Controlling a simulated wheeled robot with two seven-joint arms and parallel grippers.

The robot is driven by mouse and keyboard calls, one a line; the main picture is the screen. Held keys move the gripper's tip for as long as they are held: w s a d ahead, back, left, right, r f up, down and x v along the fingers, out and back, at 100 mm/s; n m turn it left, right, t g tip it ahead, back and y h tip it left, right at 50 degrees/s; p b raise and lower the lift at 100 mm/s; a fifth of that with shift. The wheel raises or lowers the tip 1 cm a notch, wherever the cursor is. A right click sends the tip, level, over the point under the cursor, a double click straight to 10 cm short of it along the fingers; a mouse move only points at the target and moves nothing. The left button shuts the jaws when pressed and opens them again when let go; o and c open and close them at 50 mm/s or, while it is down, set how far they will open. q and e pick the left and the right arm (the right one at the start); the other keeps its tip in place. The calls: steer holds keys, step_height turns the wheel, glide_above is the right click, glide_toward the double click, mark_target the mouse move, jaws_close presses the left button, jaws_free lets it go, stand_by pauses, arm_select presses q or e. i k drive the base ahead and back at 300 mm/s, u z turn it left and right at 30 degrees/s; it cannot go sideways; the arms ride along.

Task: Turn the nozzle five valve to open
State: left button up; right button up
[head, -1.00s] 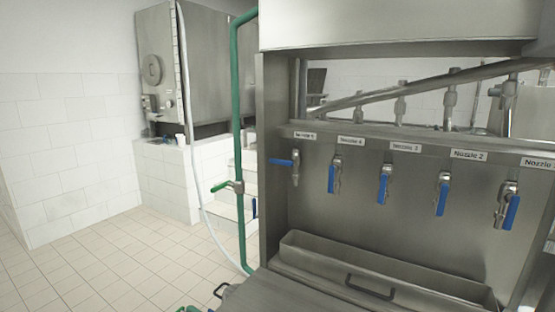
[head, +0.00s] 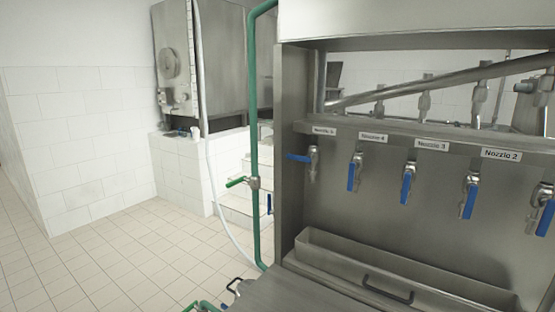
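The nozzle five valve (head: 312,165) is the leftmost in the row on the steel filler panel, under a small label (head: 323,130) that is hard to read. Its blue handle (head: 298,157) points sideways to the left, roughly level. The nozzle four valve (head: 355,172), nozzle three valve (head: 408,183) and nozzle two valve (head: 470,198) have blue handles hanging down. Another blue handle (head: 546,216) is cut by the right edge. Neither of my grippers shows in the head view.
A steel trough (head: 400,272) with a black handle (head: 387,290) lies below the nozzles. A green pipe (head: 255,120) with a green lever (head: 236,182) stands left of the filler. A white hose (head: 215,190) runs behind it. The tiled floor (head: 120,255) at left is clear.

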mark_target(308, 158)
steer(key=z, duration=0.5)
steer(key=k, duration=1.2)
steer(key=z, duration=0.55)
steer(key=i, duration=0.65)
